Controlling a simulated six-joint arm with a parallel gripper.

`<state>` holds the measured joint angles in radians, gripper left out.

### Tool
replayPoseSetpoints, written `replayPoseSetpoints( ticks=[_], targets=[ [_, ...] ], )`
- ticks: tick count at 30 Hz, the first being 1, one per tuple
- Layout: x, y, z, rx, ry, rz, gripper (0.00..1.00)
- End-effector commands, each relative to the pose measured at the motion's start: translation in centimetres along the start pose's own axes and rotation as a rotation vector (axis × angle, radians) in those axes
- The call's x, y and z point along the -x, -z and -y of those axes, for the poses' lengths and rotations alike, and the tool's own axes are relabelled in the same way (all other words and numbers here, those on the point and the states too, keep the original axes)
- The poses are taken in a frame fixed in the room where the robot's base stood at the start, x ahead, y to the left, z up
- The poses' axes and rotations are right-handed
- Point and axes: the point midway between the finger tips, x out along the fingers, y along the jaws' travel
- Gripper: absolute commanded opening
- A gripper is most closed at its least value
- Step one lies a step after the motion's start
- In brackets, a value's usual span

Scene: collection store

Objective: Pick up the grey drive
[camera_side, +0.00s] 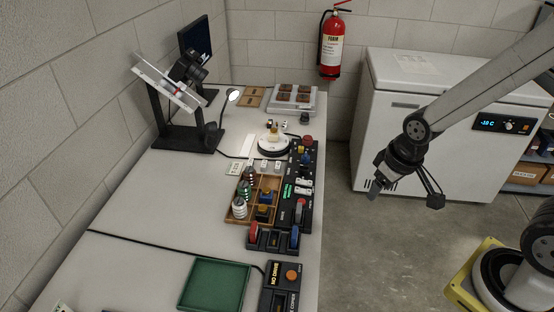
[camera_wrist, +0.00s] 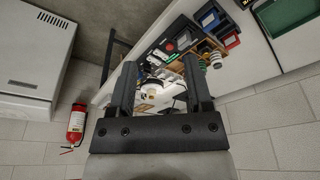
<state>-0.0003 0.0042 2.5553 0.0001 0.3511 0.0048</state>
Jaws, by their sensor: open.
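I cannot single out the grey drive with certainty; the small items on the bench are too small to tell apart. My gripper (camera_side: 405,192) is off the bench's right side, above the floor, well apart from these things. In the wrist view my gripper (camera_wrist: 161,70) has its two dark fingers spread, with nothing held between them.
A round white device (camera_side: 273,147) stands behind the wooden tray. A camera stand (camera_side: 162,122) rises at the back left. A white freezer (camera_side: 450,150) stands behind my arm.

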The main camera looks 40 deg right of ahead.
Motion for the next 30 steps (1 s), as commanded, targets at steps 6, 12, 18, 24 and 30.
replayPoseSetpoints(
  ticks=[6,12,18,24,30],
  targets=[
    [-0.7,1.5,0.2,-0.048,0.001,0.017,0.65],
    [-2.4,4.5,0.8,-0.155,0.0,0.049,0.65],
    [-5.0,7.8,1.6,-0.289,-0.008,0.089,0.65],
    [-8.2,10.7,2.5,-0.424,-0.022,0.129,0.65],
    [-11.8,13.0,3.5,-0.556,-0.043,0.166,0.65]
  ],
)
